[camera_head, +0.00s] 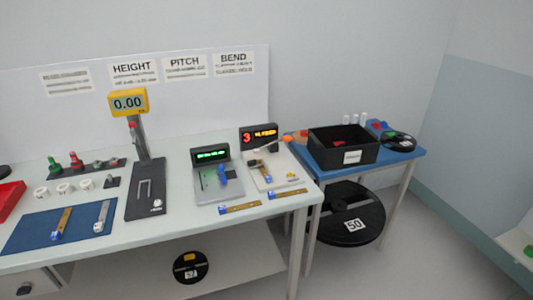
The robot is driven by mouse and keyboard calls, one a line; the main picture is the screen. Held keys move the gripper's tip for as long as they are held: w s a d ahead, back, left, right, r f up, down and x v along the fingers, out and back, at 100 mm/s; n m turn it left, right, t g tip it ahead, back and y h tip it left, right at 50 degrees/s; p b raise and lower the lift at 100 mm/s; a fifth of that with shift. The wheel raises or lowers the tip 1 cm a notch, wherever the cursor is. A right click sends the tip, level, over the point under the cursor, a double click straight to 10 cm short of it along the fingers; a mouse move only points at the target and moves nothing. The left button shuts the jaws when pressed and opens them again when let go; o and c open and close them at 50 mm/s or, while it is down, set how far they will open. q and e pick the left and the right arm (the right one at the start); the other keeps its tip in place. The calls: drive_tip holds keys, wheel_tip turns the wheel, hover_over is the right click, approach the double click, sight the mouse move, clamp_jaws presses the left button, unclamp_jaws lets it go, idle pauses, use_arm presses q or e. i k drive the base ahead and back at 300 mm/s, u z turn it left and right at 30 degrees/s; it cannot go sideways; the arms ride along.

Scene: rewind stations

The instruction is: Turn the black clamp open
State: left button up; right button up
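No part that is clearly a black clamp stands out at this size. The bend station is a pale plate (278,181) with a black box with a red display (258,136) behind it. The pitch station is a grey plate (208,190) with a green display (210,155) and a blue part (222,174). Neither of my grippers is in view.
The height gauge (128,103) stands over a black base (146,193). Brass-coloured strips (240,208) lie along the table's front edge. A blue mat (35,228) holds two strips at left. A black bin (342,150) stands on the blue side table (395,163).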

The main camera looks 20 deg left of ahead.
sight(252, 164)
drive_tip(key=i, duration=0.5)
drive_tip(key=u, duration=0.8)
